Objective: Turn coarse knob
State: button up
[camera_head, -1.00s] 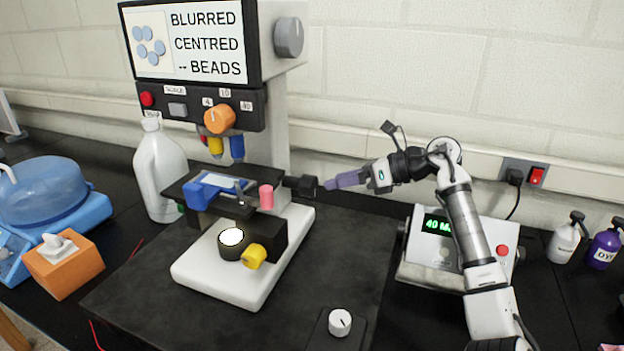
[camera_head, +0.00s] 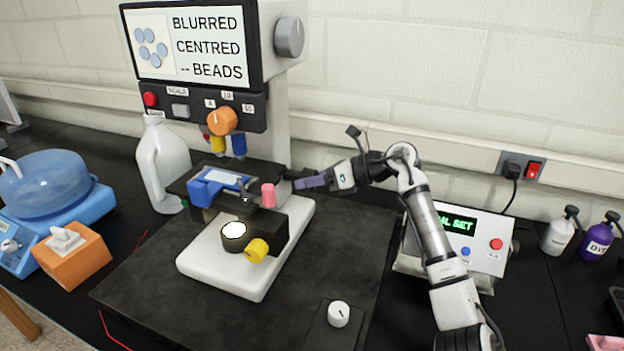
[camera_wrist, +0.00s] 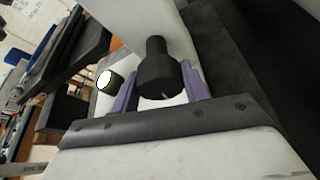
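A black knob (camera_head: 290,174) juts from the right side of the microscope (camera_head: 215,250); I take it to be the coarse knob. In the head view it is mostly hidden by my gripper (camera_head: 300,182). In the wrist view the black knob (camera_wrist: 159,78) lies between the two purple fingers of my gripper (camera_wrist: 160,82), one on each side. The fingers are spread around it, and I cannot tell whether they touch it. The microscope screen (camera_head: 205,40) reads "BLURRED CENTRED -- BEADS".
A pink knob (camera_head: 268,195), a yellow knob (camera_head: 257,250) and an orange knob (camera_head: 222,120) are also on the microscope. A white jug (camera_head: 160,165) stands behind left. A box with a green display (camera_head: 457,222) sits at right, partly behind my arm. A white dial (camera_head: 339,314) stands in front.

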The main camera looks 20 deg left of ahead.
jog(key=c, duration=0.4)
jog(key=shift+f+m+b, duration=0.2)
jog(key=shift+m+b, duration=0.2)
jog(key=shift+b, duration=0.3)
jog(key=shift+r+m+g+b, duration=0.25)
jog(key=shift+m+g+b, duration=0.05)
jog(key=shift+m+g, duration=0.2)
jog(key=o, duration=1)
jog(key=shift+d, duration=0.1)
jog(key=b+v, duration=0.4)
jog(key=v, duration=0.9)
jog(key=shift+w+d+b, duration=0.1)
jog(key=shift+d+b, duration=0.25)
